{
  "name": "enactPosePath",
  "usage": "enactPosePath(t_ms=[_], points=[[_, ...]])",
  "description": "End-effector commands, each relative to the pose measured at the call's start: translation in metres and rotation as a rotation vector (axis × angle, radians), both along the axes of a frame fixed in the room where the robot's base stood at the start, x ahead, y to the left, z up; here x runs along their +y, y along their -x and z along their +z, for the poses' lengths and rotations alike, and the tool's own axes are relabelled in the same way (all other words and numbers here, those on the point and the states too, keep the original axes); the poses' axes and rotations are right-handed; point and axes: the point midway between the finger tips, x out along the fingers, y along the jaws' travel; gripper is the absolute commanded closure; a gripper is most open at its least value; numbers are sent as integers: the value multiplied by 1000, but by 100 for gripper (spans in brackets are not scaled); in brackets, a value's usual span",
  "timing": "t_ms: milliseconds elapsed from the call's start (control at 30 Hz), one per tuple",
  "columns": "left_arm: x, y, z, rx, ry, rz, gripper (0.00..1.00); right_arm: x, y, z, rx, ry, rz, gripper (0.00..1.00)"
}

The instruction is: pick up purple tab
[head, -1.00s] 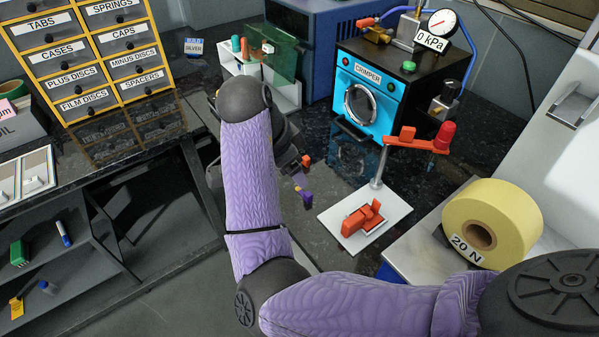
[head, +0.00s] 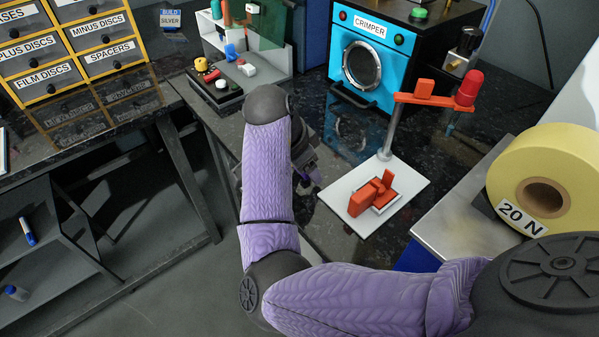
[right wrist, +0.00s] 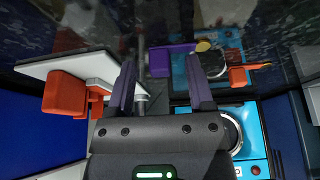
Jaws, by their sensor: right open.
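The purple tab (right wrist: 172,60) shows in the right wrist view, just beyond and between the fingertips, near the right finger. Whether it touches a finger I cannot tell. My right gripper (right wrist: 157,62) is open, its two dark purple fingers apart. In the head view my right forearm and wrist hide most of the gripper, which is over the dark counter left of the white plate. A small purple bit (head: 316,178) shows beside the wrist there; I cannot tell whether it is tab or finger. My left gripper is not in view.
A white plate (head: 418,186) with an orange clamp (head: 368,196) and a post stands right of the gripper. The blue crimper (head: 370,62) is behind. A black tray (head: 228,100) with small parts stands back left.

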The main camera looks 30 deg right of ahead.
Motion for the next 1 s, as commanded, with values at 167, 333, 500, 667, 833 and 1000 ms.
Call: enactPosePath(t_ms=[167, 333, 500, 667, 833, 1000], points=[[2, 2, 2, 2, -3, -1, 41, 0, 0, 2, -1, 0, 0, 47], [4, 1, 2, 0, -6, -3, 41, 0, 0, 2, -1, 0, 0, 83], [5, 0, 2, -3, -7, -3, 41, 0, 0, 2, -1, 0, 0, 100], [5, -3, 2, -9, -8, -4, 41, 0, 0, 3, -1, 0, -1, 100], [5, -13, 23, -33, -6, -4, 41, 0, 0, 41, -8, 0, 0, 100], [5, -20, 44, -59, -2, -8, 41, 0, -1, 85, -8, 2, 0, 100]])
